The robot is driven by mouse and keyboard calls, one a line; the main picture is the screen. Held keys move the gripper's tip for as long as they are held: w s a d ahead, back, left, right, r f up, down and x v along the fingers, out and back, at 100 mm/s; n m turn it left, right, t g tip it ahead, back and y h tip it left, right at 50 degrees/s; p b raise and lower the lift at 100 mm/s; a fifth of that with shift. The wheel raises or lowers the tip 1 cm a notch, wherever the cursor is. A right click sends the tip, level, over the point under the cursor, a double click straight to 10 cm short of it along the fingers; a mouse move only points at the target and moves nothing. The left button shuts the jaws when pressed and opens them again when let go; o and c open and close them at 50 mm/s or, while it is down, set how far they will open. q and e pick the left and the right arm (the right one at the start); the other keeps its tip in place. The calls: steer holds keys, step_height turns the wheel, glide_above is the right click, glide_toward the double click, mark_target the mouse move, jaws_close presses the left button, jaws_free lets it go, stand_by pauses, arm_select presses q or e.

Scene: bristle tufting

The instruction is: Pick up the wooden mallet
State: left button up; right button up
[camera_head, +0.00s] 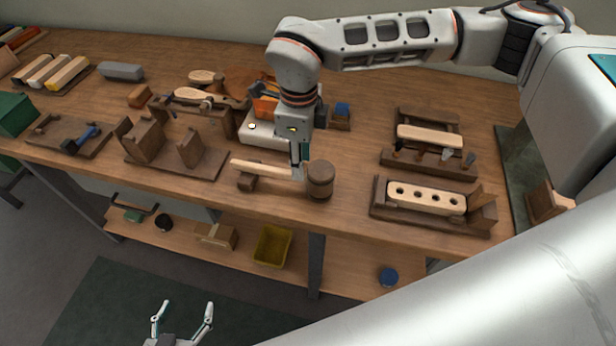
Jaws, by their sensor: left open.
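The wooden mallet lies near the front edge of the workbench, with a dark round head (320,180) at the right and a pale handle (260,168) pointing left. The handle rests over a small dark wooden block. My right gripper (300,168) points down at the handle, close to the head. Its fingers are narrow and overlap the handle in the picture, so I cannot tell whether they grip it. My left gripper (182,318) is open and empty, low at the bottom of the picture, away from the bench.
A white box (268,141) stands just behind the mallet. A wooden fixture with a drilled pale block (427,198) stands to the right, and a wooden jig (190,158) to the left. The bench front edge is close. A lower shelf holds a yellow tray (272,246).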

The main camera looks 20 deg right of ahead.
steer(key=f, duration=0.1)
steer(key=s+f, duration=0.1)
steer(key=f, duration=0.1)
steer(key=shift+d+f, duration=0.1)
steer(key=shift+f, duration=0.8)
jaws_close()
steer(key=shift+r, duration=0.1)
